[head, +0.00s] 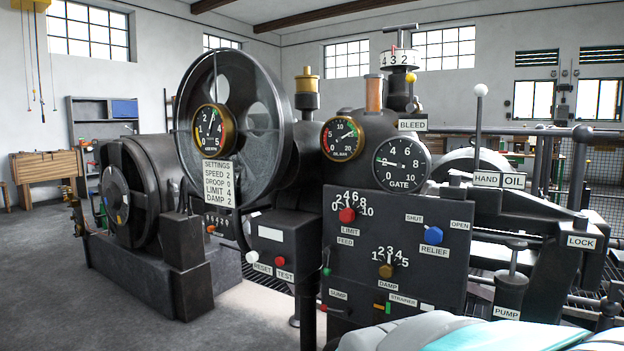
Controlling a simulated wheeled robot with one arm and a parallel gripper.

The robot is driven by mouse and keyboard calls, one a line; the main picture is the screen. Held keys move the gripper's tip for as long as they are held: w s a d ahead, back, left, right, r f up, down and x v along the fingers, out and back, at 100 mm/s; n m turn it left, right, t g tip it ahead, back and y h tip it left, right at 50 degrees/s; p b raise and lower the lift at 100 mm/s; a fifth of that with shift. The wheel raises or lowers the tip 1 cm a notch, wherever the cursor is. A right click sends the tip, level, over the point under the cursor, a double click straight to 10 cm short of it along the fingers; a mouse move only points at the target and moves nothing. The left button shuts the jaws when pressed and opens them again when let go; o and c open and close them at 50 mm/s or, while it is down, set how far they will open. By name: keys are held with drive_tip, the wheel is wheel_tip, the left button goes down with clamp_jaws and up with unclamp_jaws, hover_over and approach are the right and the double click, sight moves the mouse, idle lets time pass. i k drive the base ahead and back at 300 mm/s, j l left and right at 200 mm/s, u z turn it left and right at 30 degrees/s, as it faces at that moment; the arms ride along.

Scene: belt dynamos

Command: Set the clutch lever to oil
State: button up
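The clutch lever appears to be the thin grey rod with a white ball knob (481,90) at the right of the machine. It stands nearly upright, and its lower end goes down behind or beside the HAND plate (486,179). The OIL plate (514,181) sits just right of the HAND plate. The rod is on the HAND side, left of the OIL plate. The lever's pivot is hidden.
A dark panel (345,265) with several coloured knobs stands left of the lever. The GATE dial (402,164) is above it. A PUMP post (511,280) and a LOCK plate (581,242) are lower right. Railings (455,130) run behind. Open floor (50,290) lies at left.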

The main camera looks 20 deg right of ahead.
sight(480, 91)
drive_tip(key=z, duration=1.3)
